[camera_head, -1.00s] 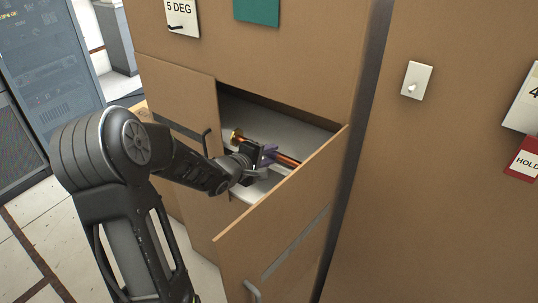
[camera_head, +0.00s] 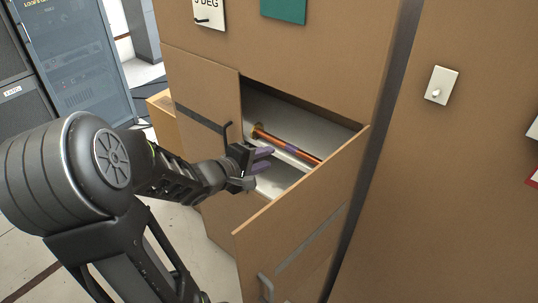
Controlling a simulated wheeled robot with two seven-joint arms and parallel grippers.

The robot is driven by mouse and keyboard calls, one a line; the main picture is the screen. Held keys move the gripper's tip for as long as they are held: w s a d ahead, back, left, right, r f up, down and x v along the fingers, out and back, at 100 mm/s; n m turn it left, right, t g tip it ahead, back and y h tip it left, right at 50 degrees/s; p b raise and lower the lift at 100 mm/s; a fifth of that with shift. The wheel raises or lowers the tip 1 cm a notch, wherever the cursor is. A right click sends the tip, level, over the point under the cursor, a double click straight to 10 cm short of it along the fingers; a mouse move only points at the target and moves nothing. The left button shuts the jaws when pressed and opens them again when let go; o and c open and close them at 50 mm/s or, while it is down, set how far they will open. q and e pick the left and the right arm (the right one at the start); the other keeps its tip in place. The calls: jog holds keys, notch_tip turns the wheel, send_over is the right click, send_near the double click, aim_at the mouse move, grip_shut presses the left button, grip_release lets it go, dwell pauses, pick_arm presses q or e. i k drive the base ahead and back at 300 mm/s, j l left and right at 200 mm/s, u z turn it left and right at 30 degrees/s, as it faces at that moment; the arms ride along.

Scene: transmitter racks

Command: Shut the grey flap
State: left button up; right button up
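No all-grey flap shows in the head view. A brown panel (camera_head: 302,220) with a grey strip and a grey handle (camera_head: 265,287) stands swung out at the right of an opening in the brown cabinet. Another brown panel (camera_head: 204,90) with a dark strip and dark handle (camera_head: 228,131) is at the left of the opening. Inside, a copper-coloured rod (camera_head: 305,154) with a purple band lies in the pale compartment (camera_head: 282,117). My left gripper (camera_head: 263,161) has purple-lined fingers apart and empty, at the opening, just short of the rod. My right gripper is out of view.
A plain brown cabinet face with a light switch (camera_head: 441,85) is at the right. A teal card (camera_head: 284,9) and a white label (camera_head: 209,13) are above the opening. A grey equipment rack (camera_head: 78,60) stands at the far left.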

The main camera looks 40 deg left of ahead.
aim_at(278, 248)
jog(key=k+j, duration=0.35)
jog(key=j, duration=0.2)
jog(key=k+j, duration=0.35)
jog(key=j, duration=0.15)
